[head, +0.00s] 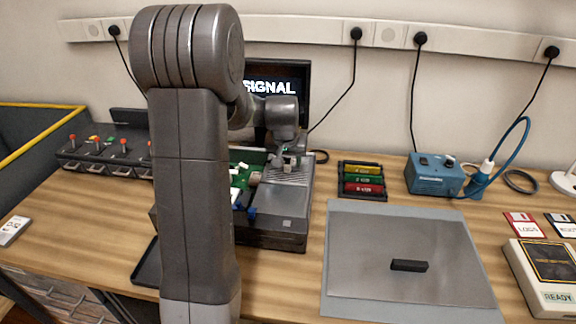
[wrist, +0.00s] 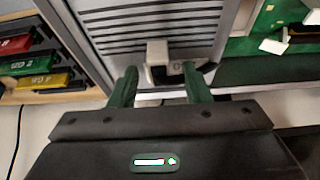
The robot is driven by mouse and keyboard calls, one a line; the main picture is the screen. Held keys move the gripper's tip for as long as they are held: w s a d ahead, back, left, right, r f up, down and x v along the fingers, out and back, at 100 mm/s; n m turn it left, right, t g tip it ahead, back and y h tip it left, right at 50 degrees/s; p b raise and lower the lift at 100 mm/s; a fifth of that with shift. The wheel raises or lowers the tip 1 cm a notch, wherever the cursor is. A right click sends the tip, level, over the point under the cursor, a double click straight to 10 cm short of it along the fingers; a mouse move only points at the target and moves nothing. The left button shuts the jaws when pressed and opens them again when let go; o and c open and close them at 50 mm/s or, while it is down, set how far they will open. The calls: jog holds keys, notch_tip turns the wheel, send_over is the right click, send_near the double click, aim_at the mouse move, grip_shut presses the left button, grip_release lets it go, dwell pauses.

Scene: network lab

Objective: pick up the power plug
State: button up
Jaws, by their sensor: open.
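A pale, blocky piece that looks like the power plug (wrist: 157,52) stands at the edge of the grey ribbed housing in the wrist view. A dark socket or recess lies just beside it. My gripper (wrist: 160,72) is open, its two green fingers spread to either side of the pale piece, with no clear contact. In the head view my gripper (head: 286,160) is low over the rear of the open computer case (head: 278,238), and the plug is not clearly visible there.
A green circuit board (head: 240,172) lies in the case. A rack of yellow, green and red modules (head: 362,181) stands right of it. A grey mat (head: 375,235) carries a black bar (head: 409,265). A blue box (head: 434,175) and wall sockets with black cables are behind.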

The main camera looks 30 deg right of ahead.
jog(key=shift+f, duration=0.1)
grip_shut()
